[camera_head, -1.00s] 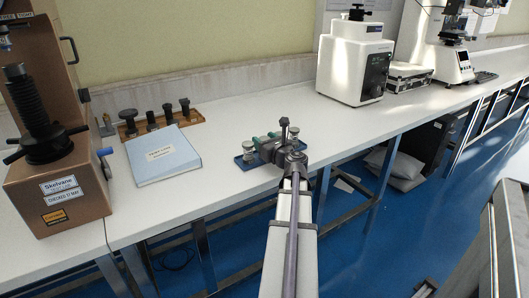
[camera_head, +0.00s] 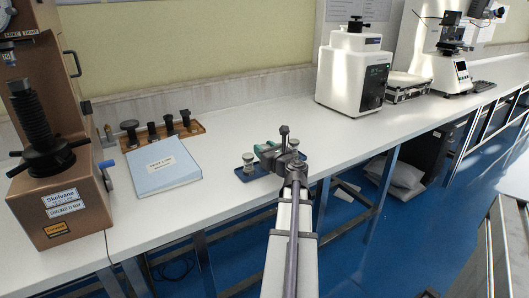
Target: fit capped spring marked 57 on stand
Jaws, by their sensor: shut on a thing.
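My gripper (camera_head: 284,152) is at the end of my arm, low over the front edge of the bench, at a small blue tray (camera_head: 240,182). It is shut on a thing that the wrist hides. A small pale capped piece (camera_head: 248,160) stands upright on the tray's left part. Green shapes (camera_head: 266,150) lie just left of the wrist, partly covered by it. Another pale top (camera_head: 294,143) shows right behind the wrist. I cannot read a 57 on any piece, nor tell which one is the stand.
A blue-white binder (camera_head: 163,172) lies left of the tray. Behind it a wooden rack (camera_head: 195,128) holds several dark parts. A brown hardness tester (camera_head: 62,205) stands far left, a white tester (camera_head: 353,75) back right. The bench between rack and white tester is clear.

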